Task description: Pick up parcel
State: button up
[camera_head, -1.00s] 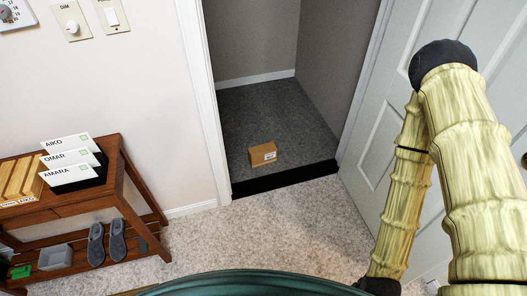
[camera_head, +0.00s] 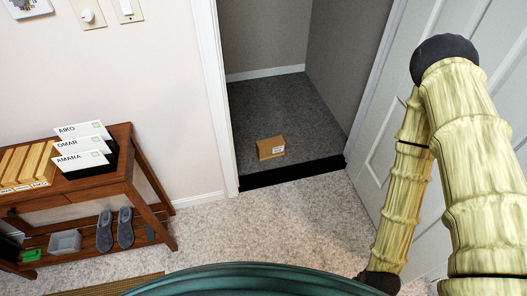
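The parcel (camera_head: 270,148) is a small brown cardboard box with a white label on its front. It lies on the dark grey carpet just inside the open doorway, behind the black threshold strip (camera_head: 292,173). My bamboo-textured arm fills the right side of the view, well apart from the parcel. My gripper is not in view.
A wooden bench (camera_head: 105,193) stands at the left wall, holding name cards (camera_head: 82,145) and wooden blocks, with grey slippers (camera_head: 115,229) on its lower shelf. The white door (camera_head: 400,130) stands open at the right. Pale carpet (camera_head: 225,228) before the doorway is clear.

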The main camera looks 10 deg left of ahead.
aim_at(272, 147)
jog(key=u, duration=0.5)
jog(key=k, duration=0.6)
jog(key=u, duration=0.55)
jog(key=i, duration=1.25)
jog(key=z, duration=0.55)
jog(key=i, duration=1.8)
jog(key=z, duration=0.4)
